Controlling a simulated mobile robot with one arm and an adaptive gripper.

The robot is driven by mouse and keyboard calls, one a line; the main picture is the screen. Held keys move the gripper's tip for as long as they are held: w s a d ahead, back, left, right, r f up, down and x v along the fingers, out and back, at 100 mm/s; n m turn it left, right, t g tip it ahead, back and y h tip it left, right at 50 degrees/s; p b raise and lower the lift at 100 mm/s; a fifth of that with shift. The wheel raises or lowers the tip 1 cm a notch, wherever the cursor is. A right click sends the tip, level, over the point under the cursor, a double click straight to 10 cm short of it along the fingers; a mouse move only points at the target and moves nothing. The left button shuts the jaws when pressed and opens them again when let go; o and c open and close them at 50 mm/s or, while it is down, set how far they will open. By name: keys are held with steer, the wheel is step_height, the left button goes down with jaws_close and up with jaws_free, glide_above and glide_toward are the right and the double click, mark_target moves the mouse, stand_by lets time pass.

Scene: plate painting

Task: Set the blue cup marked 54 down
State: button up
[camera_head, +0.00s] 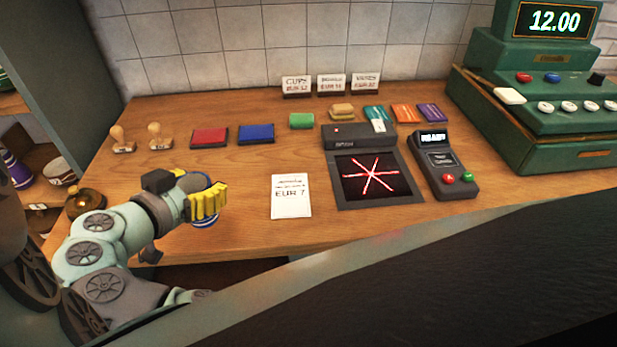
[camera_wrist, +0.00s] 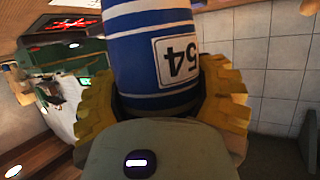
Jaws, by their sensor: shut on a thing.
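The blue cup marked 54 (camera_wrist: 150,60) has white bands and a white label with the number, which reads upside down in the wrist view. My gripper (camera_wrist: 165,100) has yellow fingers shut on the cup, one on each side. In the head view my gripper (camera_head: 207,203) is over the left part of the wooden counter (camera_head: 240,170). Only slivers of the cup (camera_head: 199,181) show behind the fingers there. I cannot tell whether its base touches the counter.
A price card (camera_head: 291,196) lies right of my gripper, then a scanner (camera_head: 375,178) and a card terminal (camera_head: 442,165). Red (camera_head: 209,137) and blue (camera_head: 256,133) ink pads and two stamps (camera_head: 155,137) lie behind. Bare counter lies between gripper and card.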

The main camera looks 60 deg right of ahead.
steer(key=shift+w+d+f+p, duration=0.25)
steer(key=shift+w+d+f, duration=0.55)
steer(key=shift+w+d, duration=0.75)
steer(key=shift+w+d+f+p, duration=0.3)
steer(key=shift+w+d+f, duration=0.45)
steer(key=shift+w+d, duration=0.75)
steer(key=shift+w+d+f+p, duration=0.25)
steer(key=shift+w+d+f, duration=0.75)
steer(key=shift+d, duration=0.85)
steer(key=shift+w+b, duration=0.15)
steer(key=shift+b, duration=0.15)
steer(key=o, duration=1.4)
steer(key=shift+r, duration=0.15)
steer(key=shift+r+p, duration=0.1)
steer(key=shift+p, duration=0.3)
steer(key=shift+a+r+b, duration=0.15)
steer(key=shift+a+b, duration=0.2)
steer(key=shift+a, duration=0.25)
steer(key=b+v, duration=0.1)
steer(key=v, duration=0.9)
steer(key=shift+a+b, duration=0.35)
